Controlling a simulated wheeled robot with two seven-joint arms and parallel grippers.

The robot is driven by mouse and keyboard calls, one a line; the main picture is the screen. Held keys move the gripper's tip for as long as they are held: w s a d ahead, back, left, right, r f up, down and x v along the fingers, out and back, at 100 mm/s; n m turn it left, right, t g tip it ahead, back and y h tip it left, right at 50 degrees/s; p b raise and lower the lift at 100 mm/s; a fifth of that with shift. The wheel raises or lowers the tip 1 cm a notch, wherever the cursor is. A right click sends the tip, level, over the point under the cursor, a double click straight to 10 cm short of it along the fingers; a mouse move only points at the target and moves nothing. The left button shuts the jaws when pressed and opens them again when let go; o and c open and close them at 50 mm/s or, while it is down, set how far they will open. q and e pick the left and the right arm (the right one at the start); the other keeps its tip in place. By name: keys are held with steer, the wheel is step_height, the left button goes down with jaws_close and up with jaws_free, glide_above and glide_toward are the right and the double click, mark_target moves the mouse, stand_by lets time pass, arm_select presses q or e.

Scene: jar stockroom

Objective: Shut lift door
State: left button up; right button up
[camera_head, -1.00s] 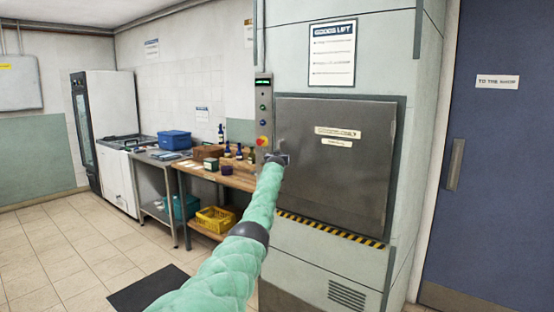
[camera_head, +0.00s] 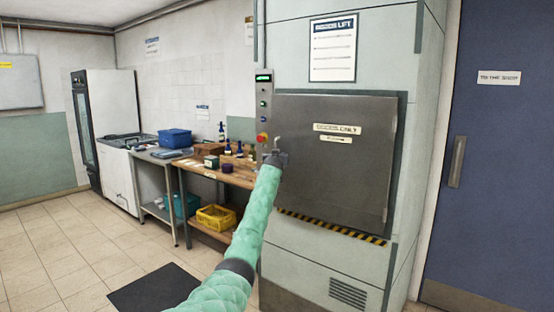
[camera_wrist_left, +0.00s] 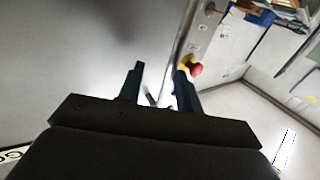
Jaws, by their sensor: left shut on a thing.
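The lift door (camera_head: 350,185) is a grey metal panel in the green lift housing, with labels on its upper half. It looks shut or nearly shut; I cannot tell whether it sits flush. My left gripper (camera_head: 276,158) is at the door's left edge, shut on the door handle (camera_head: 279,142), whose bent end shows just above the jaws. In the left wrist view, the fingers (camera_wrist_left: 160,85) stand either side of a thin dark part of the handle (camera_wrist_left: 150,99), and the grey door (camera_wrist_left: 60,50) fills the left. My right gripper is not in view.
A control panel (camera_head: 263,110) with a red button (camera_head: 262,138) runs beside the door's left edge, close to my gripper. A wooden bench (camera_head: 232,176) with bottles stands to the left. A blue door (camera_head: 500,150) is at the right. The tiled floor (camera_head: 60,250) is open.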

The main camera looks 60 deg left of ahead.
arm_select(q)
steer(key=shift+s+d, duration=0.2)
steer(key=shift+d, duration=0.35)
stand_by(0.4)
